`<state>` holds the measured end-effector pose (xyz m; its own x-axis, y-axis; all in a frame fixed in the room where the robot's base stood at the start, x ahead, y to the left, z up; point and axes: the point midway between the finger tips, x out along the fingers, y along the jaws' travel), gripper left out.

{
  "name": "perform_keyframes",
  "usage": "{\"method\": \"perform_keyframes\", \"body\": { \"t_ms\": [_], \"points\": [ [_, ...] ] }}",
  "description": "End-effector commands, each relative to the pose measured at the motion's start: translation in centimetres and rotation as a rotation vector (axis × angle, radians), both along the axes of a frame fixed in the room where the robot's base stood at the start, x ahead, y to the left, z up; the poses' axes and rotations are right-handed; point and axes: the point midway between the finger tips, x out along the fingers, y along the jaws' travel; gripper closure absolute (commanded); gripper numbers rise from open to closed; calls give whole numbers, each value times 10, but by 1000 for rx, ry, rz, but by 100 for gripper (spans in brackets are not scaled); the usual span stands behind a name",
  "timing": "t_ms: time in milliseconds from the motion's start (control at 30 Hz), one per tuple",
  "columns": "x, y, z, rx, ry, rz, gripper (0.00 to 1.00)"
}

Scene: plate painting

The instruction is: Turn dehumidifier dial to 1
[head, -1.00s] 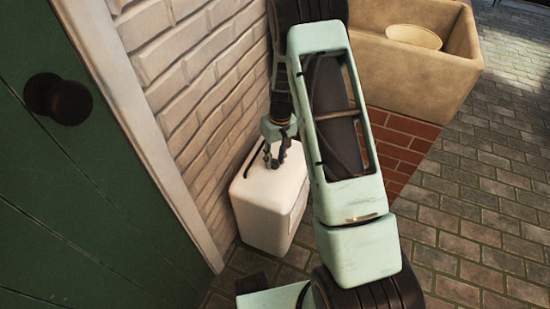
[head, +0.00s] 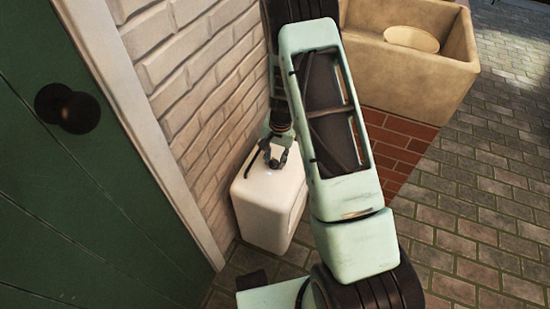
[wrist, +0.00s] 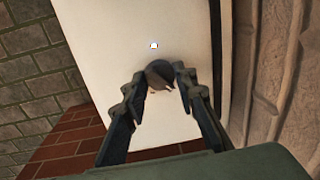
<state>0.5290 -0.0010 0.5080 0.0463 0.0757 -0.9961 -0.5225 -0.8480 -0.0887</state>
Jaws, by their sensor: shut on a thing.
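The white dehumidifier (head: 268,205) stands on the paving against the brick wall, and its top fills the middle of the wrist view (wrist: 110,30). The round grey dial (wrist: 160,74) sits on that top, with a small lit indicator (wrist: 154,45) beyond it. My gripper (wrist: 160,80) is shut on the dial, with one finger at each side of it. In the head view my gripper (head: 274,158) is over the top of the dehumidifier, and the dial is hidden there. The dial's markings are too small to read.
A green door (head: 70,200) with a dark knob (head: 68,108) is at the left. The white brick wall (head: 195,80) runs close beside the dehumidifier. A stone sink (head: 405,75) with a bowl (head: 411,39) stands at the upper right. Paving at the right is clear.

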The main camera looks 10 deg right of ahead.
Motion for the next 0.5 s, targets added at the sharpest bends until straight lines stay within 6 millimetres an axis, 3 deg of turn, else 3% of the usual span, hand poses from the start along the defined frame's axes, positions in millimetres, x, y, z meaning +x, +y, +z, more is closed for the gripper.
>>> {"method": "perform_keyframes", "body": {
  "t_ms": [500],
  "points": [
    [0, 0, 0, -1, -1, -142, 98]
  ]
}}
